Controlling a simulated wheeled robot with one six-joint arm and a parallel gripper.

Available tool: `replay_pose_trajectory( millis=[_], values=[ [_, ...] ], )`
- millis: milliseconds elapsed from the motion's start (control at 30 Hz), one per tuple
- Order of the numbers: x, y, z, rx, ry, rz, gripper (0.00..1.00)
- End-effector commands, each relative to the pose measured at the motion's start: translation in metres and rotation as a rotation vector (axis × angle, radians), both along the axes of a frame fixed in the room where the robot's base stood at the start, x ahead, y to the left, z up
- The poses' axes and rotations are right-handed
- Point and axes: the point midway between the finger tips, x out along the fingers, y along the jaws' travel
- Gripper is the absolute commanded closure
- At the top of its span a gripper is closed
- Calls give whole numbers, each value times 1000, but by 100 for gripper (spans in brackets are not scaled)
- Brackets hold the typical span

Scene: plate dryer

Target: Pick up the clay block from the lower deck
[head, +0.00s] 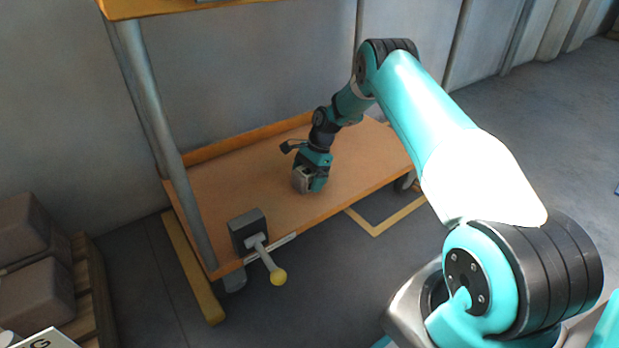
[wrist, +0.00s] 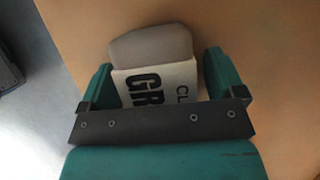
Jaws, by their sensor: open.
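The clay block (wrist: 152,47) is grey with a white label bearing dark letters. In the wrist view it sits between the two teal fingers of my gripper (wrist: 158,80), with a narrow gap visible near the right finger. My gripper (head: 309,185) is open and low over the orange lower deck (head: 235,190), around the block. In the head view the block (head: 300,180) shows as a small grey shape at the gripper's left side. Its lower part is hidden in the wrist view by the gripper's dark crossbar.
A grey box with a yellow-knobbed lever (head: 248,230) is on the deck's near left edge. A grey post (head: 160,130) rises at the left, and an upper orange deck (head: 170,8) hangs above. Grey blocks on a pallet (head: 85,285) stand at far left.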

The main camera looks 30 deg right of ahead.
Motion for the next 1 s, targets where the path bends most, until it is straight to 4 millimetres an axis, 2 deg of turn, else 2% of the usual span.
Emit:
replay_pose_trajectory(
  millis=[67, 300, 400, 700, 867, 1000],
  values=[
    [0, 0, -1, 0, 0, 0, 14],
    [0, 0, -1, 0, 0, 0, 69],
    [1, 0, 0, 0, -2, 0, 87],
    [1, 0, 3, -1, -3, 1, 87],
    [1, 0, 25, -1, -3, 1, 87],
    [1, 0, 53, -1, -4, 0, 87]
  ],
)
